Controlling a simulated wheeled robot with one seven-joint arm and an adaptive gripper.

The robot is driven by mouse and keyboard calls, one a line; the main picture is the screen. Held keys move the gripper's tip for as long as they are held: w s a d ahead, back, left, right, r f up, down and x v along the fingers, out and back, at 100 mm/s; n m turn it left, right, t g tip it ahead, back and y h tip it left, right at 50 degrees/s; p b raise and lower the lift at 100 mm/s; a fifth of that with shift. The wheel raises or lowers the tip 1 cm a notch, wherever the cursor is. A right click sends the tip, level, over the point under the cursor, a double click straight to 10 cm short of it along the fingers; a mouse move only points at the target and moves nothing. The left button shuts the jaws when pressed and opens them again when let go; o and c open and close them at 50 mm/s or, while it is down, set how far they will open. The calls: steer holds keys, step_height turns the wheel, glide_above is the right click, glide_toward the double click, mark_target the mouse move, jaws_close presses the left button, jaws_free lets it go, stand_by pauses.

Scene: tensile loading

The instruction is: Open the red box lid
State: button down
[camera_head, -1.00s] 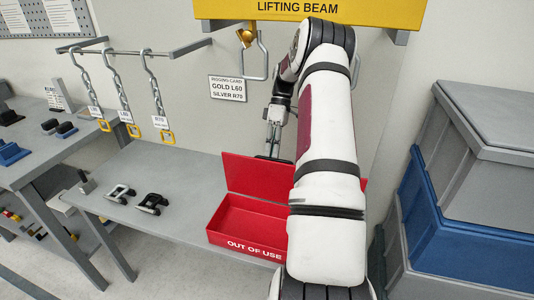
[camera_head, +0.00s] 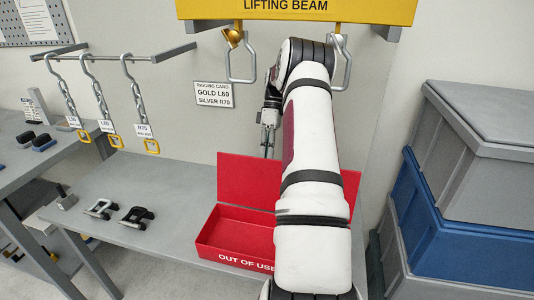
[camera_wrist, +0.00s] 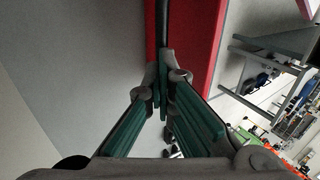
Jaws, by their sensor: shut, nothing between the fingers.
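The red box (camera_head: 205,238), labelled "OUT OF USE", sits on the grey bench and is open. Its lid (camera_head: 240,178) stands raised at the back edge, and the red inside shows. My arm covers the right part of the box and lid. My gripper (camera_head: 267,150) is at the lid's top edge, pointing down. In the wrist view my gripper (camera_wrist: 163,72) has its fingertips together with nothing between them. Red surfaces of the box or lid (camera_wrist: 200,45) and a dark bar lie just past the tips. I cannot tell whether the tips touch the lid.
Two shackles, one silver (camera_head: 101,208) and one black (camera_head: 137,216), lie on the bench (camera_head: 165,195) left of the box. Chains with tags hang from a rail (camera_head: 130,60). A yellow lifting beam (camera_head: 300,8) is overhead. Stacked grey and blue crates (camera_head: 440,225) stand at right.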

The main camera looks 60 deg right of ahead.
steer(key=shift+s+a+f+y, duration=0.15)
steer(key=shift+a+f, duration=0.15)
steer(key=shift+f, duration=0.2)
steer(key=shift+s+a+f+y, duration=0.15)
steer(key=shift+a+f, duration=0.1)
steer(key=shift+f, duration=0.25)
steer(key=c, duration=1.7)
jaws_free()
steer(key=shift+w, duration=0.1)
steer(key=shift+r, duration=0.15)
step_height(320, 180, up, 10)
steer(key=shift+r, duration=0.1)
